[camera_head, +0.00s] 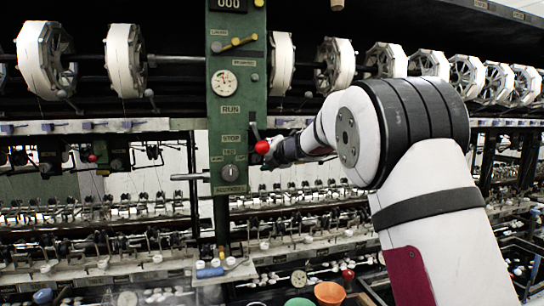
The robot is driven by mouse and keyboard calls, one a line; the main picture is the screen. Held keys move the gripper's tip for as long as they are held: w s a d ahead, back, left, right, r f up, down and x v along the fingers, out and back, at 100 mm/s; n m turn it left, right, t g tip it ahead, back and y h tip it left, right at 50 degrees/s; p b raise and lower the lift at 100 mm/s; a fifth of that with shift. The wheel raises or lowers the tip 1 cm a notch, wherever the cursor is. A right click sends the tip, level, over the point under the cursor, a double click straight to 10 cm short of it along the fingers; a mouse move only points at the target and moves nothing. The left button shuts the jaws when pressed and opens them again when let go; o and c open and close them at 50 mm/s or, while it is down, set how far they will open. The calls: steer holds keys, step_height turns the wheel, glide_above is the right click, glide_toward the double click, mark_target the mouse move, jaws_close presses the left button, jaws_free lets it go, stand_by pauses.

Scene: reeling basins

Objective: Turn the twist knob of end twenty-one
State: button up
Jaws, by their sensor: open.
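A green control panel (227,60) stands upright in the middle of the head view. A round dark twist knob with a pale mark (230,173) sits near its bottom, below the STOP lettering. No end number is readable to me. My gripper (277,153) is at the panel's right edge, up and right of the knob and apart from it in the picture. It is dark, small and partly hidden by my white arm. It is open, and I see nothing held in it.
A red ball (262,147) on a lever is right beside my gripper. A metal bar handle (187,177) sticks out left of the knob. White reels (124,60) line the top. An orange bowl (329,293) stands below.

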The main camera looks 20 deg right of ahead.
steer(key=v, duration=0.9)
steer(key=shift+s, duration=0.25)
steer(key=shift+d, duration=0.1)
steer(key=s+d+r+m+h, duration=0.2)
steer(key=s+d+m+h, duration=0.1)
steer(key=s+m, duration=0.4)
steer(key=s+d+r+m+h, duration=0.2)
steer(key=s+d+m+h, duration=0.15)
steer(key=s+m, duration=0.3)
steer(key=s+a+f+m+g, duration=0.3)
steer(key=s+f+m, duration=0.2)
steer(key=s, duration=0.5)
steer(key=s+a+f+m+g+y, duration=0.1)
steer(key=s+a+f+m+g, duration=0.2)
steer(key=s+f+m, duration=0.2)
steer(key=s+a+f+m+g+y, duration=0.1)
steer(key=s+f+m, duration=0.5)
steer(key=s, duration=1.1)
step_height(320, 180, down, 4)
steer(key=a+g, duration=0.1)
steer(key=a, duration=0.1)
steer(key=shift+s+a+r+g, duration=0.2)
steer(key=shift+a+g, duration=0.1)
steer(key=shift+g, duration=0.1)
